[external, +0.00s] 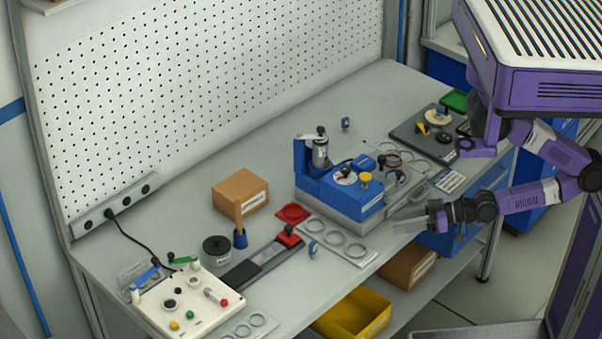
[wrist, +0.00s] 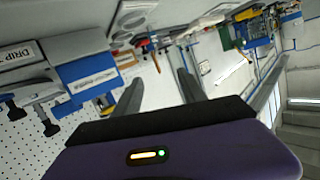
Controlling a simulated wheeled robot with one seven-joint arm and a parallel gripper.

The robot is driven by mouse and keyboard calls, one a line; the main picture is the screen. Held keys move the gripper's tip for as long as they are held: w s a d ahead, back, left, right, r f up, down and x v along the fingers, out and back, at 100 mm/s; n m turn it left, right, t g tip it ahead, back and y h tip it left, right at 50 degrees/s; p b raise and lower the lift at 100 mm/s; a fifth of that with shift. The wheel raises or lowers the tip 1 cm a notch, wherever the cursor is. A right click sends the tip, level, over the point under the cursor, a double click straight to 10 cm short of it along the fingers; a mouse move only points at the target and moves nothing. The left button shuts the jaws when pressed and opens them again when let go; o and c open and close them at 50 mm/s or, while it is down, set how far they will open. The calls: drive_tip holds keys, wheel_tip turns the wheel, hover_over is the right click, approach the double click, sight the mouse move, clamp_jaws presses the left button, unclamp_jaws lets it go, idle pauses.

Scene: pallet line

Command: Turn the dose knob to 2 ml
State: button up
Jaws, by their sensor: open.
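A blue dosing machine (external: 340,195) on a grey base stands in the middle of the bench. On its top is a white dial (external: 345,175) with a small dark knob, which may be the dose knob; its setting is too small to read. A yellow knob (external: 365,179) sits beside it. My gripper (external: 408,222) is open and empty at the bench's front edge, right of the machine and apart from it. In the wrist view my gripper (wrist: 160,90) has both fingers spread with nothing between them. A blue labelled block (wrist: 88,80) shows left of the fingers there.
A grey plate with round holes (external: 340,243) lies in front of the machine. A white control box (external: 185,300), a cardboard box (external: 240,190) and a red tray (external: 293,213) are to the left. A dark board (external: 430,135) with small parts lies at the right.

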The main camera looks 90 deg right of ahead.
drive_tip(key=w+a+r+m+t+y, duration=0.1)
drive_tip(key=w+r+m, duration=0.15)
drive_tip(key=w, duration=0.75)
drive_tip(key=w+a+r+m+t, duration=0.15)
drive_tip(key=w+r, duration=0.25)
drive_tip(key=w, duration=0.7)
drive_tip(key=w+d+r+n+g+y, duration=0.2)
drive_tip(key=w+r+n+g+y, duration=0.1)
drive_tip(key=w+r+n+y, duration=1.15)
drive_tip(key=n+g+h+b, duration=0.3)
drive_tip(key=n+g+h, duration=0.3)
drive_tip(key=g+h, duration=0.6)
approach(346, 168)
drive_tip(key=d+g+y, duration=0.1)
drive_tip(key=y, duration=0.1)
drive_tip(key=shift+m, duration=0.25)
drive_tip(key=shift+w+d+p+x, duration=0.1)
drive_tip(key=shift+p+x, duration=0.05)
drive_tip(key=shift+x, duration=1.25)
drive_tip(key=shift+w+d+p+x, duration=0.1)
drive_tip(key=shift+w+d+x, duration=0.05)
drive_tip(key=shift+x, duration=1.25)
drive_tip(key=shift+w+d+p+x, duration=0.1)
drive_tip(key=shift+p+x, duration=0.05)
drive_tip(key=shift+x, duration=1.25)
drive_tip(key=shift+f, duration=0.1)
drive_tip(key=shift+c, duration=0.2)
